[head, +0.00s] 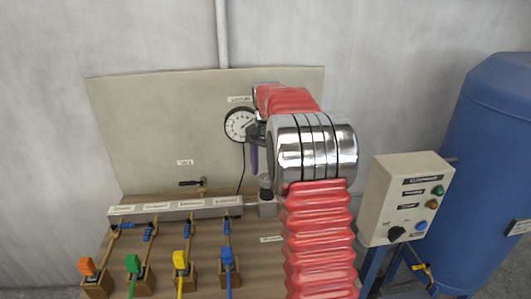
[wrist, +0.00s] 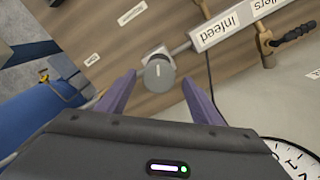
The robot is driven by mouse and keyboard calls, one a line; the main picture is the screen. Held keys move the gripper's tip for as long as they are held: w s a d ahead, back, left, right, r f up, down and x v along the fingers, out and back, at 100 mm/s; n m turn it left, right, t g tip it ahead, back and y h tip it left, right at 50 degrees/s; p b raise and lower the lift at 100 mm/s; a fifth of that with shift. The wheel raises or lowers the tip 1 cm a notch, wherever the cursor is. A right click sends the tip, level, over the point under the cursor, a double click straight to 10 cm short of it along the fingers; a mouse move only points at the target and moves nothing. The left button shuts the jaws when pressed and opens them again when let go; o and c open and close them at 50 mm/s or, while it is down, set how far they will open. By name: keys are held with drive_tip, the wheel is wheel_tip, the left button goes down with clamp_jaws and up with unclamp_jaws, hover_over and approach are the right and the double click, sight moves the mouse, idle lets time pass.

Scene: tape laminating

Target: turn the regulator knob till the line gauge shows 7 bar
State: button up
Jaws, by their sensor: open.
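The regulator knob (head: 265,183) is a dark upright cap on a pale block at the right end of the grey manifold. In the wrist view the round grey knob (wrist: 158,73), with a light line on its face, shows between the fingertips. My gripper (wrist: 160,78) is open, its two purple fingers on either side of the knob; I cannot tell whether they touch it. The line gauge (head: 240,124) is a white dial with a black rim on the back panel. Its number is too small to read. Part of the dial (wrist: 292,152) shows in the wrist view.
The manifold (head: 175,208) carries several blue fittings with coloured connectors below. A brass valve with a dark handle (head: 190,183) stands behind it. A control box (head: 405,198) and a blue tank (head: 488,170) are at the right. A cable hangs below the gauge, near the knob.

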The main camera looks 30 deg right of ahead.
sight(266, 176)
wheel_tip(266, 176, up, 13)
idle(0.6)
idle(0.5)
